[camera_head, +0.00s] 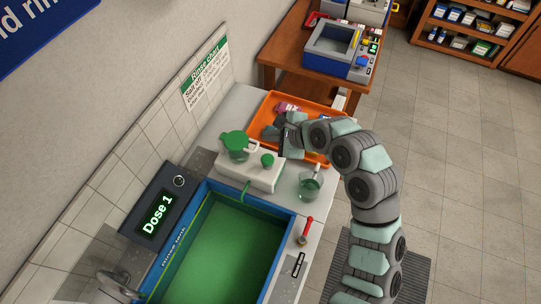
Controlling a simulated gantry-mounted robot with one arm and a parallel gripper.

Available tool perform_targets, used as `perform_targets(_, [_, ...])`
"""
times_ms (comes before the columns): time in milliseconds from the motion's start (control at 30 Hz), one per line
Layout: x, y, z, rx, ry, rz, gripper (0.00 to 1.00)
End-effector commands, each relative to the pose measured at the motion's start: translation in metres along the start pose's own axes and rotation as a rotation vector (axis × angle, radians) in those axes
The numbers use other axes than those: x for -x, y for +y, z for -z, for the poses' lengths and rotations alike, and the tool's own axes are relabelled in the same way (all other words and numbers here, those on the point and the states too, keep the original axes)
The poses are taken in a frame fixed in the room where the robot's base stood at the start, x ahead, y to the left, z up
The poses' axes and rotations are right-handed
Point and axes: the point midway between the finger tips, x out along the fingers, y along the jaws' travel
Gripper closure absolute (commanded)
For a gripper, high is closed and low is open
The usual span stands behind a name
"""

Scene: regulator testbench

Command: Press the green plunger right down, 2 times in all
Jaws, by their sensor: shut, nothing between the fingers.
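The green plunger (267,160) is a round green knob on top of a white pump block (264,178) on the counter behind the green basin. It appears raised above the block. My gripper (269,133) is above and slightly behind the plunger, over the near-left part of the orange tray. It appears apart from the plunger. Its fingers are small and dark here, shut and empty. A dark display box (157,212) at the left reads "Dose 1" in green.
A green-lidded jug (235,147) stands left of the plunger. A glass beaker (310,186) with green liquid stands to the right. The orange tray (262,108) lies behind. The blue-rimmed basin (278,213) and a red-handled lever (306,230) are in front.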

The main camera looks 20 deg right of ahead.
Motion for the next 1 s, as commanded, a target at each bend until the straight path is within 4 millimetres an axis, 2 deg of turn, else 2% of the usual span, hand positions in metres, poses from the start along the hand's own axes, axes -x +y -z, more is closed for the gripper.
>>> perform_targets(533, [-0.006, 0.005, 0.003, -0.003, -0.002, -0.004, 1.00])
perform_targets(1000, [-0.045, 0.033, 0.031, -0.003, -0.002, -0.002, 1.00])
